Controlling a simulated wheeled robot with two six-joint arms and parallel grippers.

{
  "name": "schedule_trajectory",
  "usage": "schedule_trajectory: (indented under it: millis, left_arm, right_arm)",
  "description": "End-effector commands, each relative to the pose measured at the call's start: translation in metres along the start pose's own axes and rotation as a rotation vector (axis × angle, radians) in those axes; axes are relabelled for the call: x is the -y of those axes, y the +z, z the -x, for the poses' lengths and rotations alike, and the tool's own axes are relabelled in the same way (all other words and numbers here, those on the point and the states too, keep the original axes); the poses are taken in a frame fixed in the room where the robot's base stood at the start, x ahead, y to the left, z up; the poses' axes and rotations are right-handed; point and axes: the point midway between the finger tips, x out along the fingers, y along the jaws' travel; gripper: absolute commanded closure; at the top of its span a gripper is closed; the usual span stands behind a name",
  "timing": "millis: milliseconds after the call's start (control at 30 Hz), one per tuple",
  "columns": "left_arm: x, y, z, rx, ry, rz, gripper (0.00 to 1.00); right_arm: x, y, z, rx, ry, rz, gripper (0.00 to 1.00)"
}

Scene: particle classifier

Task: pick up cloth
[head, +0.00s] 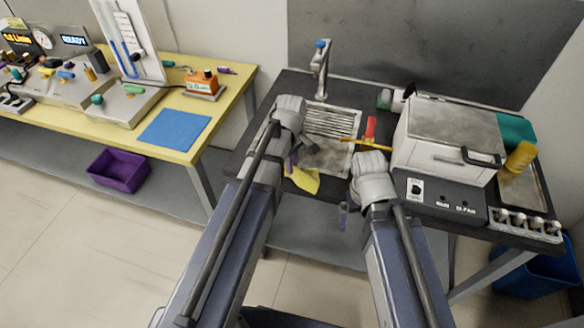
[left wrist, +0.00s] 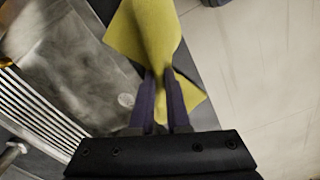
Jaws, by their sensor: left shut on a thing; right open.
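The yellow cloth (head: 304,179) is at the front edge of the dark counter, beside the sink, in the head view. It also shows in the left wrist view (left wrist: 148,35), pinched and bunched between the fingers. My left gripper (head: 291,165) is shut on the cloth; its purple fingers show clearly in the left wrist view (left wrist: 160,98). Part of the cloth fans out on both sides of the fingers. My right gripper (head: 344,215) is open and empty, in front of the counter; its fingers are mostly hidden by the wrist.
The metal sink (head: 340,122) with a ribbed drainer and a tap (head: 321,70) lies behind my grippers. A white boxy machine (head: 452,135) stands on the right. A yellow table (head: 225,88) with a blue mat (head: 174,130) is at left. A purple bin (head: 119,168) sits below it.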

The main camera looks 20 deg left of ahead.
Motion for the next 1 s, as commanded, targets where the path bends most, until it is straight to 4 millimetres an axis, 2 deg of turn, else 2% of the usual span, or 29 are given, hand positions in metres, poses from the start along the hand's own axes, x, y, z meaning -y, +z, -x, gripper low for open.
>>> schedule_trajectory:
  millis: [33, 100, 533, 633, 1000]
  left_arm:
    - [0.0, 0.0, 0.016, 0.0, 0.0, 0.0, 1.0]
    - [0.0, 0.0, 0.03, 0.0, 0.0, 0.0, 1.0]
    - [0.0, 0.0, 0.107, 0.0, 0.0, 0.0, 1.0]
    - [0.0, 0.0, 0.112, 0.0, 0.0, 0.0, 1.0]
    - [0.0, -0.001, 0.108, 0.0, 0.0, 0.0, 1.0]
  right_arm:
    - [-0.002, 0.001, 0.016, 0.0, 0.0, 0.0, 0.0]
    - [-0.003, 0.002, 0.03, 0.0, 0.0, 0.0, 0.0]
    - [-0.01, 0.006, 0.106, 0.0, 0.0, 0.0, 0.0]
    - [-0.011, 0.006, 0.112, 0.0, 0.0, 0.0, 0.0]
    - [-0.01, 0.006, 0.107, 0.0, 0.0, 0.0, 0.0]
